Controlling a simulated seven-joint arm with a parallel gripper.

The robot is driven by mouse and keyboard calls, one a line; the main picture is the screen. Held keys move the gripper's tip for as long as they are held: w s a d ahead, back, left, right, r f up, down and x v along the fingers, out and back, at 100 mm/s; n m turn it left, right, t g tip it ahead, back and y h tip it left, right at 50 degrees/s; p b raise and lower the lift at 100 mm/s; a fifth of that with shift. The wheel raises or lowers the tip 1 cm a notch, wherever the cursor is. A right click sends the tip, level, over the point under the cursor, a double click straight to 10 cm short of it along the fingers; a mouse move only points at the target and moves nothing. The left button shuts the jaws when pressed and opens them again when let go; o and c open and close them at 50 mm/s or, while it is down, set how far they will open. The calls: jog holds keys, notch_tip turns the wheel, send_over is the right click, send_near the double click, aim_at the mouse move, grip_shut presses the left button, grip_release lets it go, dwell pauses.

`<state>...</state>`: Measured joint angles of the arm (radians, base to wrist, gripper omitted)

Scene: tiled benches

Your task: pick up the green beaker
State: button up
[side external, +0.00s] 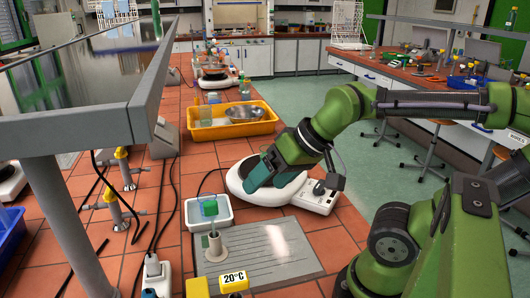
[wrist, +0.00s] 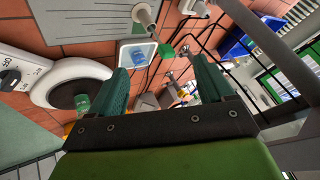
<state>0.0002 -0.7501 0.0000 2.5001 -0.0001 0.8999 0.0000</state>
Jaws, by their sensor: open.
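In the wrist view a small green see-through item, which looks like the green beaker (wrist: 82,103), shows at the dark round top of the white hotplate (wrist: 45,93). It lies left of my left finger and outside the gap between the fingers. My gripper (wrist: 159,68) is open, with nothing visibly held. In the side view my gripper (side external: 262,178) hangs tilted over the hotplate (side external: 318,199) and covers much of its top. I cannot make out the green beaker there. Its exact distance from the fingers is unclear.
A white basin (side external: 197,225) holds a blue vessel (side external: 209,208). In front is a grey ribbed drainboard (side external: 270,255) with a green-topped post (side external: 214,242). A yellow tray (side external: 265,126) with a metal bowl (side external: 245,114) stands behind. Gas taps and cables lie left, under a shelf.

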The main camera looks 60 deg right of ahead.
jog(key=w+d+m+g+h, duration=0.1)
jog(key=w+d+h, duration=0.1)
jog(key=w+d, duration=0.5)
jog(key=w+d+m+g+h, duration=0.1)
jog(key=w+d+m+g, duration=0.1)
jog(key=d, duration=0.9)
jog(key=w+d+m+g+h, duration=0.15)
jog(key=w+d, duration=0.35)
jog(key=d, duration=0.5)
jog(key=shift+t+h, duration=0.25)
jog(key=shift+t, duration=0.1)
jog(key=x, duration=1.5)
jog(key=shift+w+a+f, duration=0.2)
jog(key=shift+f, duration=0.2)
jog(key=c, duration=1.1)
